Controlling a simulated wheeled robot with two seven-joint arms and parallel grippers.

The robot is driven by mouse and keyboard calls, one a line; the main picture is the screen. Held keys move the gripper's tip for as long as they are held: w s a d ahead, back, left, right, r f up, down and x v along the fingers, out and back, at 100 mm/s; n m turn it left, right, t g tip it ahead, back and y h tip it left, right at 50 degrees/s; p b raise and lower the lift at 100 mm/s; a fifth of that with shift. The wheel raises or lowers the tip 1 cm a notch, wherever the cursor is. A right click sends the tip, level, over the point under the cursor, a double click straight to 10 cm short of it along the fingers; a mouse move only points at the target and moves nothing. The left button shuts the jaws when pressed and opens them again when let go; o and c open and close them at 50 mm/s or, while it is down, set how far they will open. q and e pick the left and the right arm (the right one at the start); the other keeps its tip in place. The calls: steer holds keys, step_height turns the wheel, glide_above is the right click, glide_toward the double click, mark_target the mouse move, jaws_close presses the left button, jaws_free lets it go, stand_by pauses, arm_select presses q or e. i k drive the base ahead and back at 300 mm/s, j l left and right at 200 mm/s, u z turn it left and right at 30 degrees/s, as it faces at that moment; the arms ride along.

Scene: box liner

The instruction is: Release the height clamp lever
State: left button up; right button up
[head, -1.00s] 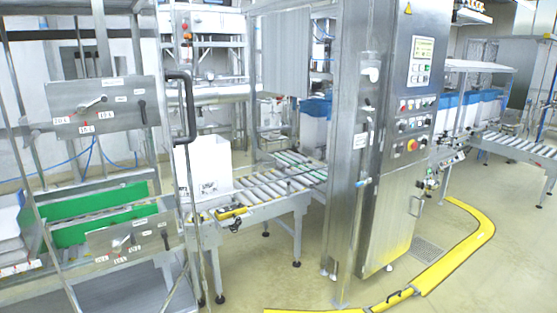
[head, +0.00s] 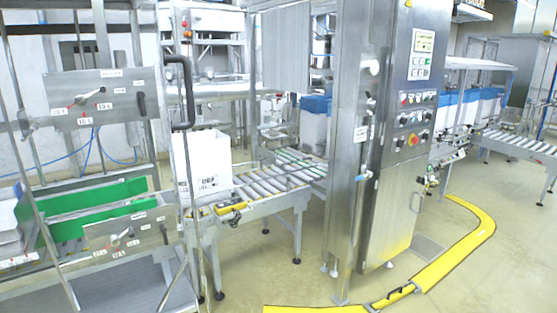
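On the left, an upper metal panel (head: 124,84) carries a lever with a red-marked scale (head: 88,99) and a small black clamp lever (head: 141,103) at its right. A lower metal panel (head: 145,240) carries a similar lever (head: 122,235) and another black lever (head: 165,234). The labels are too small to read, so I cannot tell which lever is the height clamp. Neither of my grippers shows in the head view, and nothing touches the levers.
A green guide (head: 90,198) lies between the panels. A white box (head: 202,163) stands on a roller conveyor (head: 265,185). A steel control cabinet (head: 405,165) stands right of centre. A yellow floor barrier (head: 455,257) curves around it. Floor at the right is open.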

mark_target(141, 95)
steer(key=i+l+u, duration=0.1)
steer(key=l+u, duration=0.25)
steer(key=i+l+u, duration=0.1)
steer(key=l+u, duration=0.65)
steer(key=l, duration=0.2)
steer(key=i+j+z, duration=0.1)
steer(key=i+j, duration=0.25)
steer(key=i+j+z, duration=0.1)
steer(key=i+j, duration=0.2)
steer(key=j, duration=0.3)
steer(key=i+j, duration=0.3)
steer(key=j, duration=0.2)
steer(key=i+j+z, duration=0.15)
steer(key=i+j, duration=0.15)
steer(key=j, duration=0.2)
steer(key=i+j+z, duration=0.1)
steer(key=i+j, duration=0.15)
steer(key=j, duration=0.3)
steer(key=i+j+z, duration=0.1)
steer(key=i+j, duration=0.15)
steer(key=j, duration=0.3)
steer(key=i+j+z, duration=0.1)
steer(key=j, duration=0.5)
steer(key=i+j+z, duration=0.1)
steer(key=i+j, duration=0.25)
steer(key=j, duration=0.25)
